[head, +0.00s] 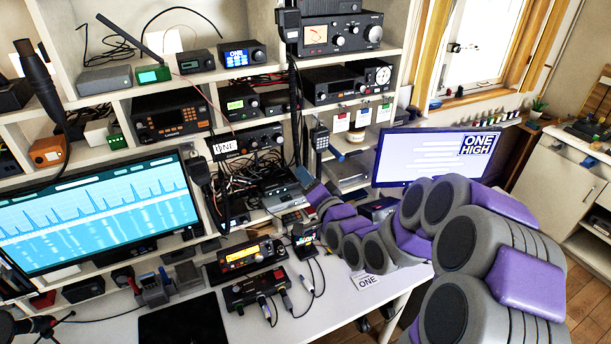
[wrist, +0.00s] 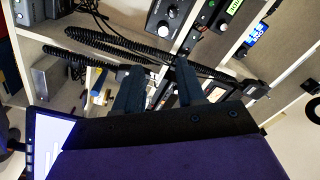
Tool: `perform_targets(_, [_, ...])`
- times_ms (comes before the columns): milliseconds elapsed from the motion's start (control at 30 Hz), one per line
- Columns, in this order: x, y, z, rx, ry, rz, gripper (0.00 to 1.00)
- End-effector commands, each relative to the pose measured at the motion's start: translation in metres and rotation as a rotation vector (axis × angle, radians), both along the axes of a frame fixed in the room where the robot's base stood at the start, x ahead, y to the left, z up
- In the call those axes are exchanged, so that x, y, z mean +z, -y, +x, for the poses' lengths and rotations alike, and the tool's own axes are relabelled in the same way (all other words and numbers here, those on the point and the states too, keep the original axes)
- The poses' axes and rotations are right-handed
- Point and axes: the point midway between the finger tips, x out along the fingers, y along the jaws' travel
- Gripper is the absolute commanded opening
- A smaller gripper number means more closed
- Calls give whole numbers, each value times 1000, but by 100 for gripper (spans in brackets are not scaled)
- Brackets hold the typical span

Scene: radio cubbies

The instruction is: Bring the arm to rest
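My arm, purple and grey, reaches in from the lower right of the head view and folds back toward the cubbies. My gripper (wrist: 158,80) shows in the wrist view as two dark blue fingers with a gap between them and nothing clearly held. In the head view, the arm's far end is near the shelf fronts above the desk, small and partly hidden by the arm links, so its fingers are hard to make out there.
Cubbies (head: 400,52) packed with radios stand ahead. A large monitor (head: 100,212) is at left, another monitor (head: 437,157) behind my arm. A yellow-display radio (head: 248,258) sits on the desk. Black coiled cords (wrist: 110,42) hang close to the fingers. Open floor (head: 585,285) lies at right.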

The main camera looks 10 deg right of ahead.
Motion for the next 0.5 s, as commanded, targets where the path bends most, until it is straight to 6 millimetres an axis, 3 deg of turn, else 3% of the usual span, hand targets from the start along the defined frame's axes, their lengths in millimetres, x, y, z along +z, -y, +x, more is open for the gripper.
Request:
perform_targets(267, [-3, -3, -4, 5, -42, -61, 39])
perform_targets(500, [-27, 1, -40, 28, -281, -356, 39])
